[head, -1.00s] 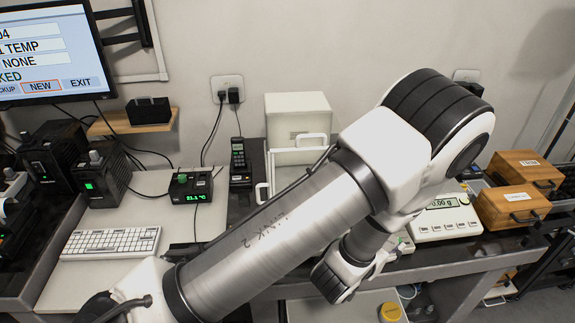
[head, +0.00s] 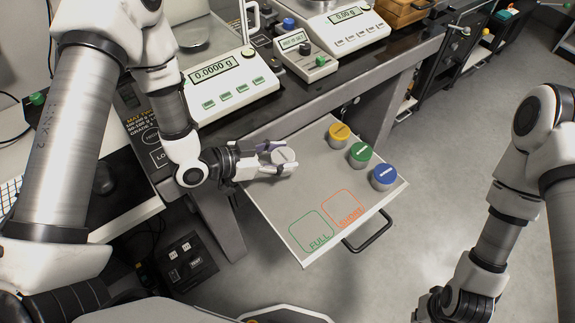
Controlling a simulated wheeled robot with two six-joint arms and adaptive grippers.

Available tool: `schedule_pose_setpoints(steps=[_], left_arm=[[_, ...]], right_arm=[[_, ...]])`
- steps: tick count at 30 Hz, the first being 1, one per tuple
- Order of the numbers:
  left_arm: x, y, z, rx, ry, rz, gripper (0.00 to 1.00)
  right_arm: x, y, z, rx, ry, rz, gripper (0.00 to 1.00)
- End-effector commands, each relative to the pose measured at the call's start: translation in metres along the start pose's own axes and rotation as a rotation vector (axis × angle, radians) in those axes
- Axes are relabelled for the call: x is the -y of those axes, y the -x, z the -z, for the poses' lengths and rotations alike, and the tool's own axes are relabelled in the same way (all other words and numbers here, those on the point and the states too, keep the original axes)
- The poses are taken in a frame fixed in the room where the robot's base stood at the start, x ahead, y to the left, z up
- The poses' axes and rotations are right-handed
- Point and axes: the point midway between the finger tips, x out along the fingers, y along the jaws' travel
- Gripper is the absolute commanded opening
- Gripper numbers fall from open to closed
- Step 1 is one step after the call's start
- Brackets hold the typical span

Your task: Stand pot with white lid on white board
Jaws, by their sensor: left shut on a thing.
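The pot with the white lid (head: 283,157) is between the fingers of my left gripper (head: 279,158), which is shut on it. The pot is over the upper left part of a pale pull-out tray (head: 298,195); its lower part is hidden, so I cannot tell whether it touches the tray. I cannot make out a separate white board in this view. My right gripper (head: 455,306) hangs at the bottom right over the floor, away from the tray; its fingers are too unclear to read.
Pots with a yellow lid (head: 340,132), a green lid (head: 360,153) and a blue lid (head: 384,176) stand along the tray's right side. A green FULL square (head: 311,230) and an orange square (head: 343,207) are bare. Balances (head: 228,88) stand on the dark bench behind.

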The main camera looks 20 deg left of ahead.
Motion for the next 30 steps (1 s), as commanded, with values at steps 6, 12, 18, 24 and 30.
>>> schedule_pose_setpoints(steps=[6,12,18,24,30], left_arm=[[0.0,-0.013,-0.031,0.001,0.0,-0.001,0.2],[0.0,-0.013,-0.03,0.001,0.0,0.0,0.2],[0.0,-0.013,-0.032,0.001,0.0,0.0,0.79],[0.0,-0.013,-0.032,0.001,0.001,0.001,0.79],[0.001,-0.006,-0.03,0.0,0.005,0.005,0.79]], right_arm=[[0.0,-0.003,0.0,0.0,0.0,0.0,0.0],[0.0,-0.003,0.0,0.0,0.0,0.0,0.0],[0.0,-0.005,0.0,0.0,0.0,0.0,0.0],[0.0,-0.005,0.0,0.0,0.0,0.0,0.0],[0.0,-0.003,0.0,0.0,0.0,0.0,0.0]])
